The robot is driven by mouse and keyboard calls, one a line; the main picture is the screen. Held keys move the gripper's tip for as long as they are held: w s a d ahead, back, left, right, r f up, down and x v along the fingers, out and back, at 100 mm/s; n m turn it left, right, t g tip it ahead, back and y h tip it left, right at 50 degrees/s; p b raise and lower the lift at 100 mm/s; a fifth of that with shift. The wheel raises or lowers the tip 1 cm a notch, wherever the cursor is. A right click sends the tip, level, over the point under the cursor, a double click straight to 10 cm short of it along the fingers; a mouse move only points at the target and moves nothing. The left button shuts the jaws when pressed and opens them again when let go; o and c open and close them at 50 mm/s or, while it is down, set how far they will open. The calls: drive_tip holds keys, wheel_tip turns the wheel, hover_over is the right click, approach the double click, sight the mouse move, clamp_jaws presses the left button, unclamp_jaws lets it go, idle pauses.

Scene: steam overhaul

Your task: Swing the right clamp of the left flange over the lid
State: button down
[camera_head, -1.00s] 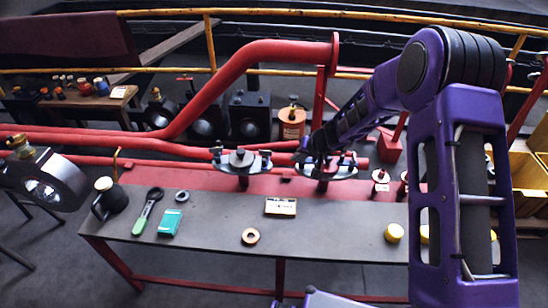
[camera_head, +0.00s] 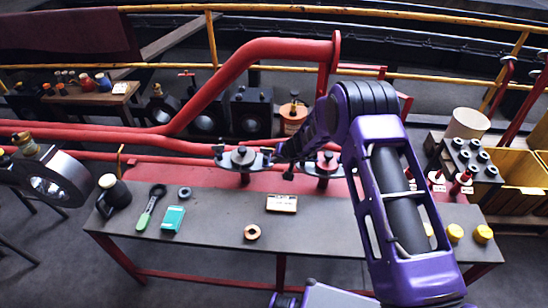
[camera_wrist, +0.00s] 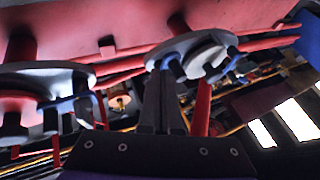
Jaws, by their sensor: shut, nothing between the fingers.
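In the wrist view, which looks upside down, this flange (camera_wrist: 186,45) is right of centre. My fingertips (camera_wrist: 166,68) are at its rim, close to a dark clamp post; whether they touch is unclear. The clamp's exact angle over the lid cannot be told.
The right flange (camera_head: 325,168) stands close to my arm, partly hidden by it; it also shows at the left of the wrist view (camera_wrist: 40,80). A red pipe (camera_head: 250,60) runs behind.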

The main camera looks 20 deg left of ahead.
drive_tip(key=shift+a, duration=0.35)
